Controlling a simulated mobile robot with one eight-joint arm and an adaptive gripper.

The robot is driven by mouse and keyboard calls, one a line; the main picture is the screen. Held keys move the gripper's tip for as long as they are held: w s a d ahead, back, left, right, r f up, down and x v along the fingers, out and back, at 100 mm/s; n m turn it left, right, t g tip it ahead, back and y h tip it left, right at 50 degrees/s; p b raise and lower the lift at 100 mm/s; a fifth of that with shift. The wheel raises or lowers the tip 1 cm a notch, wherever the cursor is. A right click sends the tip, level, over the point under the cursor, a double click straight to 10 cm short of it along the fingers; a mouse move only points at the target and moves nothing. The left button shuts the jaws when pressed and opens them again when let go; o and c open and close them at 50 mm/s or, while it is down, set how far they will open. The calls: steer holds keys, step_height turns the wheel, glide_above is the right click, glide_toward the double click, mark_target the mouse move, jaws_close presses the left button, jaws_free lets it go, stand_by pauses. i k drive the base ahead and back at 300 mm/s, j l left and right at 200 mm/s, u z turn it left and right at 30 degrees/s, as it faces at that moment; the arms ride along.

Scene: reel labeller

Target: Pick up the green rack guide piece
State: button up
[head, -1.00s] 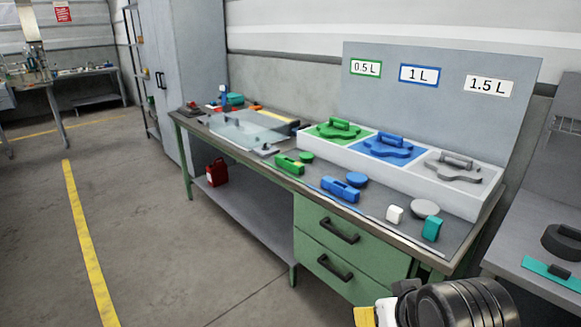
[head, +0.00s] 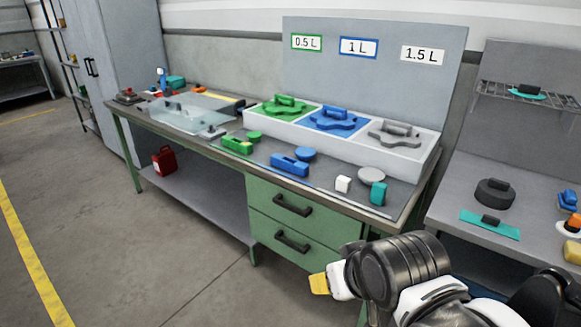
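A green guide piece (head: 284,106) with a raised handle sits in the left compartment of the white rack (head: 397,161), under the 0.5 L label. A green block with a yellow mark (head: 237,145) and a green disc (head: 254,136) lie on the bench in front of that compartment. My arm (head: 398,268) shows at the lower right, in front of the bench and well apart from the green pieces. A yellow-tipped white part shows at its left end, but I cannot make out any fingers or whether my gripper holds anything.
A blue piece (head: 338,119) and a grey piece (head: 396,134) fill the other compartments. A blue block (head: 290,164), white block (head: 343,184) and teal block (head: 378,193) lie along the bench front. A clear tray (head: 187,117) is at left. Open floor lies left of the bench.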

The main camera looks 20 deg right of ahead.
mark_target(245, 147)
steer(key=z, duration=1.7)
steer(key=u, duration=1.85)
steer(key=i+j+u, duration=0.1)
steer(key=i+j, duration=0.15)
steer(key=i, duration=0.25)
steer(key=i+j+u, duration=0.1)
steer(key=i, duration=0.45)
steer(key=i+j, duration=0.3)
steer(key=i, duration=0.2)
steer(key=i+j+u, duration=0.15)
steer(key=i, duration=0.4)
